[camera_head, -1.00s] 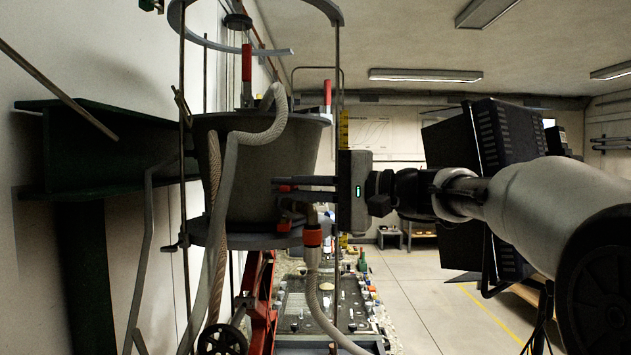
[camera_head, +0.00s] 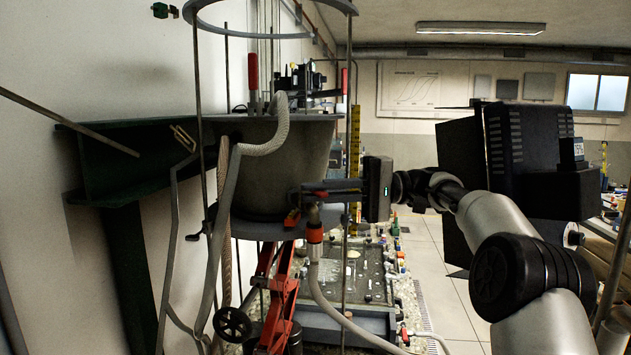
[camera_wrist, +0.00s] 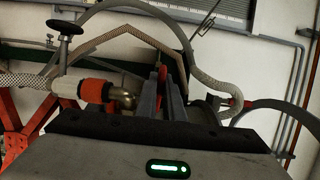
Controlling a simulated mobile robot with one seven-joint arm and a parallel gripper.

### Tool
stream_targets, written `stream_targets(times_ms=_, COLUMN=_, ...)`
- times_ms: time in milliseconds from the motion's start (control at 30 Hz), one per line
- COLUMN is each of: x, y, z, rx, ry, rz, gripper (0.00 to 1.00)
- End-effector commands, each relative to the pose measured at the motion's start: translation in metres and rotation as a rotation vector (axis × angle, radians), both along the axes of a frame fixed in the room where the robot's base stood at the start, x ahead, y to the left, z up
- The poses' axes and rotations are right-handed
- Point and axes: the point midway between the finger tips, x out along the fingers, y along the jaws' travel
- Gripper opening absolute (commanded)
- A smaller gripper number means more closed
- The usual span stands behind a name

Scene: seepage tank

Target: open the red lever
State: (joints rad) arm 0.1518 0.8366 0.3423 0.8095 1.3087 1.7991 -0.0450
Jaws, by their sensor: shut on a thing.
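The red lever (camera_head: 292,218) is at the lower front of the grey tank (camera_head: 262,160), by the valve and hose fitting. Only part of it shows in the head view. My gripper (camera_head: 305,191) reaches in from the right with its fingers level at the tank's lower side. In the wrist view, my gripper (camera_wrist: 160,80) has its two dark fingers close together, with the red lever (camera_wrist: 162,74) between them. My gripper is shut on the lever. The fingers hide much of it, and its exact angle is unclear.
A hose with an orange-red collar (camera_head: 315,234) hangs just below my fingers. A ribbed hose (camera_head: 268,145) loops over the tank front. Thin upright rods surround the tank. A dark monitor (camera_head: 510,150) stands at right. Open floor (camera_head: 435,270) lies between.

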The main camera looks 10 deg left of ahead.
Motion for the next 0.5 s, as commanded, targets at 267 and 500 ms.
stream_targets(times_ms=267, x=0.0020, y=0.0009, z=0.0008, rx=0.003, ry=-0.001, rz=0.050, gripper=0.00)
stream_targets(times_ms=500, x=0.0019, y=0.0009, z=0.0007, rx=0.002, ry=0.000, rz=0.056, gripper=0.00)
